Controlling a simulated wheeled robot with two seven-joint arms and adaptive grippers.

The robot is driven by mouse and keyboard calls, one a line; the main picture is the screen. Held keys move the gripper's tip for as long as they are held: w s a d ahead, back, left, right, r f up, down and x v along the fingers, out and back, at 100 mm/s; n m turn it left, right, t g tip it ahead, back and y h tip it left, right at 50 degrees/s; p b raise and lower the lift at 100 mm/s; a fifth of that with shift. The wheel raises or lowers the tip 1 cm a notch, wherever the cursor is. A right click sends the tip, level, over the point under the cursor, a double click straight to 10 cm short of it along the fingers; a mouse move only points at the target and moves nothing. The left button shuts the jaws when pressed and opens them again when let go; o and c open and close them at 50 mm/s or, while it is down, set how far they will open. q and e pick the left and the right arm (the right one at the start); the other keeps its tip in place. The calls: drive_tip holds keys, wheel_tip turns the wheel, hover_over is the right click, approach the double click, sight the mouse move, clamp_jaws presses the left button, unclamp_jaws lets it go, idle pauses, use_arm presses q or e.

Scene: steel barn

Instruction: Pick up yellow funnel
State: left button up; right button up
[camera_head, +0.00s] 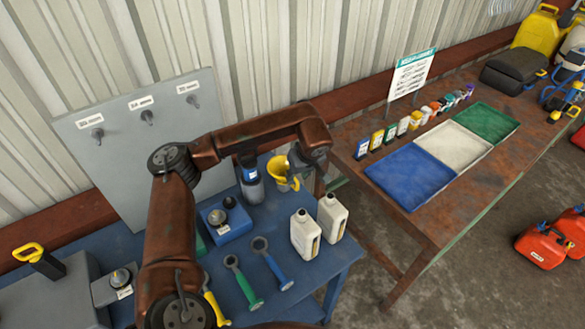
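The yellow funnel (276,166) is near the back right corner of the blue table, with its wide mouth facing up. My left arm reaches over the table from the left, and my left gripper (298,178) hangs down at the funnel's right side. The gripper overlaps the funnel and hides part of its right side. The fingers are small and dark here, so I cannot tell whether they touch or grip the funnel. My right gripper is not in view.
Green (243,283) and blue (271,262) tools lie nearer. A grey hook panel (135,140) stands behind. The rusty table (455,205) at right holds a blue tray (409,177).

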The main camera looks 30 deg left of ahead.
sight(298, 184)
use_arm(q)
drive_tip(key=f, duration=0.2)
drive_tip(key=w+f, duration=0.1)
drive_tip(key=shift+f, duration=0.35)
drive_tip(key=x, duration=0.3)
drive_tip(key=shift+f, duration=0.15)
drive_tip(key=shift+a+f, duration=0.1)
clamp_jaws()
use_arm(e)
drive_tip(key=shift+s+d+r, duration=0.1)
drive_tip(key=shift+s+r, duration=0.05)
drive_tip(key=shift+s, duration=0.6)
